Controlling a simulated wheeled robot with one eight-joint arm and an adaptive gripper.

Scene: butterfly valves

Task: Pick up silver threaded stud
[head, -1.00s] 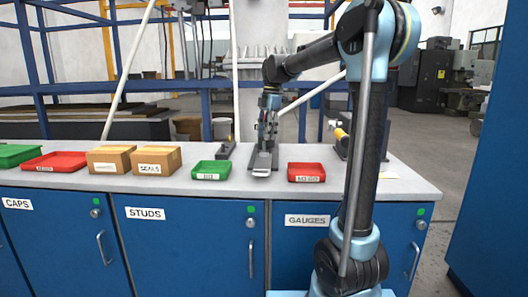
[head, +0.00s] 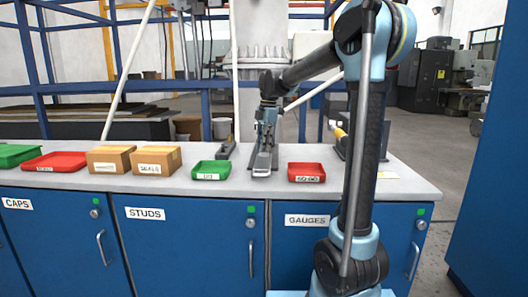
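My gripper (head: 265,143) is above the back middle of the grey bench, pointing down over a small grey fixture (head: 261,172) that stands between a green tray and a red tray. The fingers are small and dark against the fixture, so I cannot tell whether they are open or shut, or whether they touch it. I cannot make out a silver threaded stud anywhere. It may be hidden at the fixture or by my gripper, or be too small to see.
The small green tray (head: 211,170) is left of the fixture and the small red tray (head: 306,172) right of it. Two cardboard boxes (head: 156,160) and larger trays (head: 55,162) stand farther left. The bench front (head: 240,187) is clear.

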